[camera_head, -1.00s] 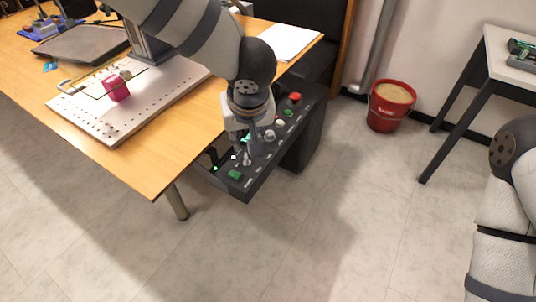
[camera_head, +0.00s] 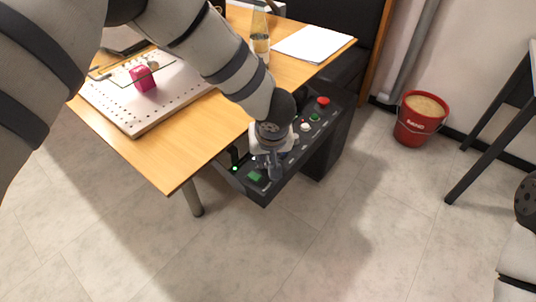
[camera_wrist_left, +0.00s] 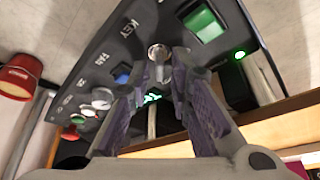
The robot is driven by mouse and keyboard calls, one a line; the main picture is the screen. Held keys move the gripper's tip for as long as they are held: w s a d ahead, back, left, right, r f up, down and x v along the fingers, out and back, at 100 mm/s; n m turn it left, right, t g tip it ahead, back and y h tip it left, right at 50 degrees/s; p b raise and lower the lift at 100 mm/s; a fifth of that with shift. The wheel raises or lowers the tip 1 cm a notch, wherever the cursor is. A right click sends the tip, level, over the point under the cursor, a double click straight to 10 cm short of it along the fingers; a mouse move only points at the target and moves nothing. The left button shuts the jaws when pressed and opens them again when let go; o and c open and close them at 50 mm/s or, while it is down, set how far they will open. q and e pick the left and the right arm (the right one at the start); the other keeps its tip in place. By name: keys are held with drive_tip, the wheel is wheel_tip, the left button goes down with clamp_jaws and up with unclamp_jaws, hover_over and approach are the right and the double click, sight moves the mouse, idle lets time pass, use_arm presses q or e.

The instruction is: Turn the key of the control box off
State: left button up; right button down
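The dark control box (camera_head: 285,172) is fixed at the right end of the wooden table. In the left wrist view its panel (camera_wrist_left: 95,62) carries the label KEY beside a round metal key switch (camera_wrist_left: 157,51). My left gripper (camera_head: 270,172) is at the near part of the panel and hides the key in the head view. In the left wrist view its two fingertips (camera_wrist_left: 160,66) are a little apart, one on each side of the key switch. I see nothing clearly clamped between them. Whether they touch the key is hard to see. My right gripper is out of view.
A green square button (camera_wrist_left: 203,24) is close beside the key switch. A red button (camera_head: 322,101) and other knobs line the panel. The table (camera_head: 190,135) holds a perforated plate (camera_head: 120,112) with a pink block (camera_head: 143,78). A red bucket (camera_head: 416,122) stands on the floor.

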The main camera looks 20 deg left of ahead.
use_arm(q)
clamp_jaws()
drive_tip(key=shift+n, duration=0.3)
drive_tip(key=n, duration=0.2)
drive_tip(key=shift+n+g+y, duration=0.3)
drive_tip(key=shift+g+y, duration=0.1)
drive_tip(key=n, duration=0.2)
drive_tip(key=n+g+y+b, duration=0.1)
drive_tip(key=n, duration=0.1)
drive_tip(key=shift+d+f+n+g, duration=0.1)
drive_tip(key=shift+n+g, duration=0.2)
drive_tip(key=n+g, duration=0.1)
drive_tip(key=n, duration=0.1)
drive_tip(key=n+g+b, duration=0.1)
drive_tip(key=n, duration=0.2)
drive_tip(key=shift+w+y, duration=0.1)
drive_tip(key=shift+y, duration=0.2)
drive_tip(key=shift+n+g+b, duration=0.8)
drive_tip(key=shift+n+b, duration=0.05)
drive_tip(key=shift+n, duration=1.65)
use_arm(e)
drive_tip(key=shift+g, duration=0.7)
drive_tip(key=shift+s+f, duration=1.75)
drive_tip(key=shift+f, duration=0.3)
